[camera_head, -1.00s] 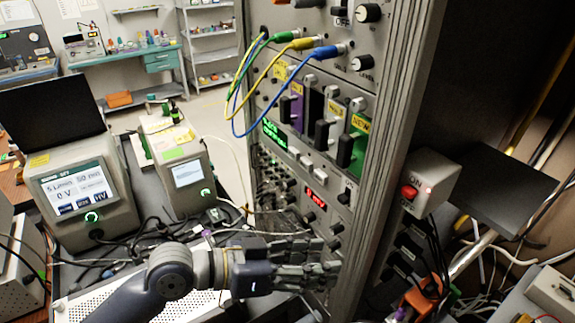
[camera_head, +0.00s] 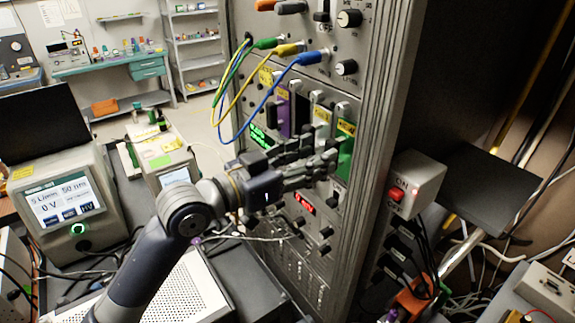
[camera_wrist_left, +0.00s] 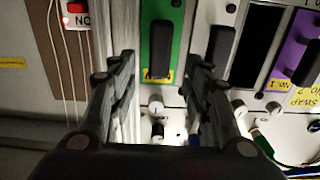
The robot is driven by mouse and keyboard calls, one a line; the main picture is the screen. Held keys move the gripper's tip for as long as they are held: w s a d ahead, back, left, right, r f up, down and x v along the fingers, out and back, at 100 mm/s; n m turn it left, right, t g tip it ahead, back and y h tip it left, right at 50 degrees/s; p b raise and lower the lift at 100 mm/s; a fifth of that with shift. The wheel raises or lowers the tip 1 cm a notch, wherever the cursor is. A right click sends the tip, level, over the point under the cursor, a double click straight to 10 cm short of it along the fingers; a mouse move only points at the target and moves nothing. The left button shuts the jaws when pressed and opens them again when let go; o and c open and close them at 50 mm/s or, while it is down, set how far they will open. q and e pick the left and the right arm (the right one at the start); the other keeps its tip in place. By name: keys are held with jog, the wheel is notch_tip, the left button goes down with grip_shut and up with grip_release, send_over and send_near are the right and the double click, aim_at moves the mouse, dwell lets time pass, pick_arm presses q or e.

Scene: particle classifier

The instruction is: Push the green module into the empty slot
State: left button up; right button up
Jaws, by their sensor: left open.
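The green module (camera_head: 346,157), with a black handle and yellow label, is in the tall rack at the right end of the module row. In the head view, my left gripper (camera_head: 322,160) is in front of the row and partly covers the modules. In the left wrist view, the green module (camera_wrist_left: 151,20) shows between and beyond the spread fingers of my left gripper (camera_wrist_left: 160,68). The gripper is open and empty; I cannot tell whether it touches the module. A dark empty slot (camera_wrist_left: 258,45) lies between a light module and the purple module (camera_wrist_left: 292,50).
Blue, yellow and green cables (camera_head: 258,100) hang across the rack front left of the modules. A switch box with a red switch (camera_head: 397,193) is on the rack's right side. Instruments with screens (camera_head: 68,203) stand at left. Round knobs (camera_wrist_left: 157,131) show near the fingers.

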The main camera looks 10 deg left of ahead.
aim_at(328, 149)
pick_arm(q)
jog(key=shift+x, duration=2.15)
grip_shut()
jog(key=c, duration=0.7)
grip_release()
grip_shut()
jog(key=shift+s+a, duration=0.1)
jog(key=shift+s, duration=0.05)
jog(key=shift+v, duration=1.2)
